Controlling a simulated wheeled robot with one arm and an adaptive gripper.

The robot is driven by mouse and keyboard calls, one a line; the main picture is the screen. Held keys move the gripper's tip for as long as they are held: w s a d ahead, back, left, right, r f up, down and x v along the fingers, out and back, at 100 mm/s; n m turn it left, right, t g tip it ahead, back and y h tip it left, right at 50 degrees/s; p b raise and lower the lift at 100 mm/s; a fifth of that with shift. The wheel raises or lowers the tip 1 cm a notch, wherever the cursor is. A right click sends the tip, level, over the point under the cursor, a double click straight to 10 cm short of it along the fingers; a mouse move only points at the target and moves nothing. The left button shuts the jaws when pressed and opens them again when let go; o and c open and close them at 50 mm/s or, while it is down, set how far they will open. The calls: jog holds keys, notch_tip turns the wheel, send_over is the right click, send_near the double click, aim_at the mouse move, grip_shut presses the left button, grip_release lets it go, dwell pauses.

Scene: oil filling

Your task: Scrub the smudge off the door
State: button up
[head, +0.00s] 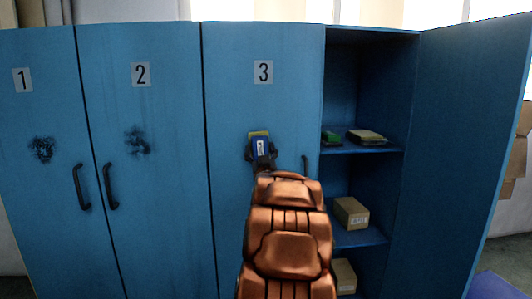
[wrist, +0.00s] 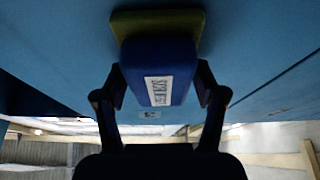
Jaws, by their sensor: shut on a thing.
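My gripper (head: 261,150) is in front of door 3 (head: 230,95) of the blue cabinet, below its number label. It is shut on a blue sponge (wrist: 160,70) with a yellow-green pad and a white label; the sponge also shows in the head view (head: 261,144). In the wrist view the pad side faces the blue door and appears to be against it. Dark smudges show on door 1 (head: 42,150) and on door 2 (head: 138,141). No smudge shows on door 3, but the sponge and my arm hide part of it.
The rightmost cabinet door (head: 465,150) stands open, swung to the right. Its shelves hold a green item (head: 331,137), a flat package (head: 366,137) and boxes (head: 351,213). Black handles (head: 82,187) stick out from the closed doors. Cardboard boxes (head: 514,160) are at the far right.

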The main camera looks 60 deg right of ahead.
aim_at(255, 145)
jog(key=shift+w+a, duration=0.7)
jog(key=shift+w, duration=0.1)
jog(key=shift+s+r, duration=0.1)
jog(key=shift+r, duration=1.15)
jog(key=shift+s+d+f, duration=0.1)
jog(key=shift+s+d, duration=0.95)
jog(key=shift+s, duration=0.15)
jog(key=shift+s+d, duration=1)
jog(key=shift+s, duration=0.2)
jog(key=shift+s+d, duration=1.25)
jog(key=shift+s, duration=0.25)
jog(key=shift+s+d+p, duration=0.3)
jog(key=shift+s+d, duration=0.1)
jog(key=shift+s, duration=0.05)
